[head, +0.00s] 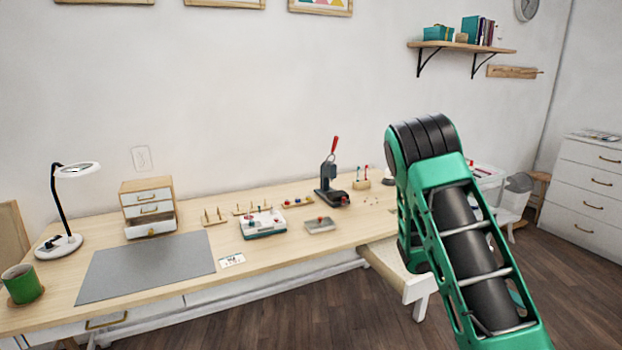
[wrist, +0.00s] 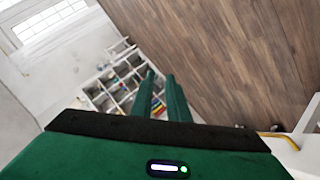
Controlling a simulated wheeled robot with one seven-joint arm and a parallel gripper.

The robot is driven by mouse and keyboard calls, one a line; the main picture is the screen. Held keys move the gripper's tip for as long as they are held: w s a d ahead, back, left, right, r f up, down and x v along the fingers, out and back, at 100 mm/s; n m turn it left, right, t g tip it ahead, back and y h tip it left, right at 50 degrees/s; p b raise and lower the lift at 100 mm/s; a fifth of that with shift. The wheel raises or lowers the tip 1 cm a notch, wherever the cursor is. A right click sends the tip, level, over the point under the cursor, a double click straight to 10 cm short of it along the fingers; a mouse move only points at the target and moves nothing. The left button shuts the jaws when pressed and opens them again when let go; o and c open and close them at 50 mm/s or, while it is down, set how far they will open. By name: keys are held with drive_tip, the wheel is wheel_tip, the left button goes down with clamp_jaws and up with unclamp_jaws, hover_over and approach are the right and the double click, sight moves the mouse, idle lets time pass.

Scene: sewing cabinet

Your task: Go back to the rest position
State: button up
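My arm (head: 465,235) is raised at the right of the head view, in front of the table's right end. My gripper is out of sight there. In the wrist view my gripper (wrist: 160,75) shows as two dark green fingers with a narrow gap between them. Coloured items on the scene behind show through the gap, and nothing is held. The fingers point over a white sectioned organiser (wrist: 127,84) and the wooden floor.
The table (head: 330,239) bears a grey mat (head: 146,267), a lamp (head: 77,170), a small drawer box (head: 148,208), a press (head: 331,190) and a green mug (head: 22,284). A white dresser (head: 588,195) stands at the right. A shelf (head: 462,46) hangs on the wall.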

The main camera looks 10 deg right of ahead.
drive_tip(key=s+a+r+n+t+y, duration=0.2)
drive_tip(key=s+a+r+y, duration=0.3)
drive_tip(key=s+a, duration=0.6)
drive_tip(key=s+a+r+n+t+y, duration=0.1)
drive_tip(key=s+a+r+n+y, duration=0.1)
drive_tip(key=s+a+r+y, duration=0.4)
drive_tip(key=s+a+r, duration=0.4)
drive_tip(key=s+a, duration=0.2)
drive_tip(key=a, duration=0.1)
drive_tip(key=shift+r+n+t+y, duration=0.3)
drive_tip(key=shift+n+t, duration=0.1)
drive_tip(key=shift+w+f, duration=0.25)
drive_tip(key=shift+w, duration=0.4)
